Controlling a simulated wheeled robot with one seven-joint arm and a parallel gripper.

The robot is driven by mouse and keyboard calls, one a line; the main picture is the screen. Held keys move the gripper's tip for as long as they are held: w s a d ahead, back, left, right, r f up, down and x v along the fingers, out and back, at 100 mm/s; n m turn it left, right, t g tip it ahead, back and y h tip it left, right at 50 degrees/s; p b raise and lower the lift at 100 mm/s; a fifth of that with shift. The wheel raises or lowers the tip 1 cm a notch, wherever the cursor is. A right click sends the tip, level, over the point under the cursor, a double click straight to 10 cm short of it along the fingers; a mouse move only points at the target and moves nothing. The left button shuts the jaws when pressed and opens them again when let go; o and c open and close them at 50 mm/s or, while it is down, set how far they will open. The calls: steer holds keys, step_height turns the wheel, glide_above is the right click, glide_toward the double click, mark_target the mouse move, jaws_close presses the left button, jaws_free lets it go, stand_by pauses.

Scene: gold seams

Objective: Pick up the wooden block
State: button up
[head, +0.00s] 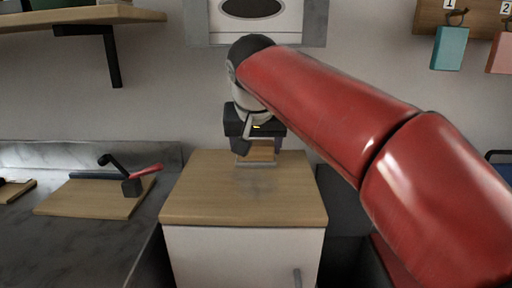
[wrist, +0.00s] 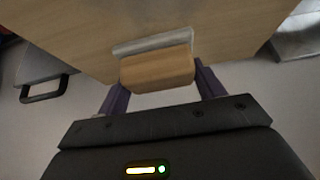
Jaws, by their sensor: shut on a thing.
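The wooden block (wrist: 157,71) is light brown and sits between the two dark purple fingers of my gripper (wrist: 162,76) in the wrist view. My gripper is shut on it. In the head view my gripper (head: 258,150) points down over the wooden top of a white cabinet (head: 190,208), towards its back edge. The block (head: 262,152) shows there partly, between the fingers. A pale grey strip (wrist: 150,43) lies along the block's far side; I cannot tell what it is. Whether the block touches the top is unclear.
A cutting board (head: 85,202) with a dark-handled and red object lies on the grey counter at left. A wooden shelf (head: 80,18) is at upper left. Coloured tags (head: 449,48) hang at upper right. The front of the cabinet top is clear.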

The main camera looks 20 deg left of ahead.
mark_target(256, 143)
steer(key=shift+s+r, duration=0.15)
steer(key=shift+r, duration=0.25)
step_height(256, 143, up, 7)
steer(key=p, duration=0.2)
steer(key=shift+f+p, duration=0.15)
steer(key=shift+p, duration=0.15)
steer(key=s+d+b, duration=0.2)
steer(key=s, duration=0.7)
steer(key=s+d+b, duration=0.1)
steer(key=s+d, duration=0.1)
steer(key=s, duration=0.8)
steer(key=shift+d+f+b, duration=0.35)
steer(key=shift+b, duration=0.05)
